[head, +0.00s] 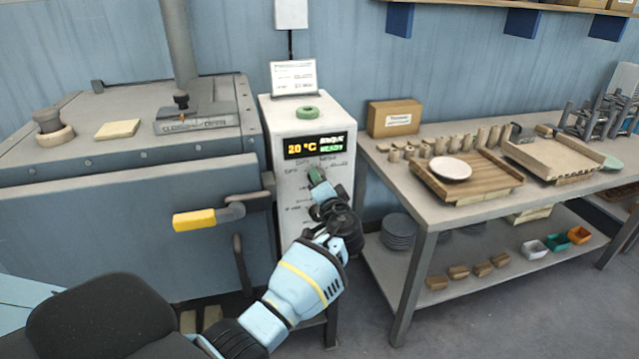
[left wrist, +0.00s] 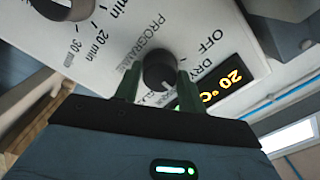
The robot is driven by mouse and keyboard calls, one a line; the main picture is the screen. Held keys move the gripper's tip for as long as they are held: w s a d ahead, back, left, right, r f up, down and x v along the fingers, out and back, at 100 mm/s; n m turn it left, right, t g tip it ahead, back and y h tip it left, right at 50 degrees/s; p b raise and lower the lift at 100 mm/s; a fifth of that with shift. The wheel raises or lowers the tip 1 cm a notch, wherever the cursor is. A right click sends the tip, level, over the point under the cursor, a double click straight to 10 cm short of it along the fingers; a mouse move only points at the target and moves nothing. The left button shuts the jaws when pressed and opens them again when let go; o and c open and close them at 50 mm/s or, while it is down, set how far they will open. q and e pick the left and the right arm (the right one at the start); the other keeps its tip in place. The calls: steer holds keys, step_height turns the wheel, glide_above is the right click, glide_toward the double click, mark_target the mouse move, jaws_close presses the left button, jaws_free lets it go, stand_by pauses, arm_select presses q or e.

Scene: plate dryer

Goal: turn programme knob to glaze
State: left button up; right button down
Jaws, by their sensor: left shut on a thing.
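The programme knob (left wrist: 158,70) is a dark round knob on the white control panel (head: 290,228). In the left wrist view the words PROGRAMME, OFF and DRY are readable around it, with the picture turned. Other lettering near the knob is partly hidden by my fingers, and I cannot tell its pointer setting. My left gripper (head: 317,178) is at the panel, below the display (head: 320,145). In the left wrist view its two green fingers (left wrist: 158,88) are on either side of the knob, shut on it. The gripper hides the knob in the head view. My right gripper is not in view.
A second dial (left wrist: 65,8) with minute marks is at the left wrist view's top edge. A large kiln-like box (head: 130,210) with a yellow-handled lever (head: 195,220) stands left of the panel. A workbench (head: 435,215) with trays stands right.

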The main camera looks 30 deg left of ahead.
arm_select(q)
steer(key=shift+r+m+p, duration=0.1)
steer(key=shift+m+p, duration=1.25)
steer(key=shift+m, duration=4.55)
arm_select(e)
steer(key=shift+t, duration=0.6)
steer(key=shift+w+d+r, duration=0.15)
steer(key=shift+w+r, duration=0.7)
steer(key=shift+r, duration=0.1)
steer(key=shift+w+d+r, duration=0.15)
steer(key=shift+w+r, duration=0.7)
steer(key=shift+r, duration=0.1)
arm_select(q)
steer(key=o, duration=1)
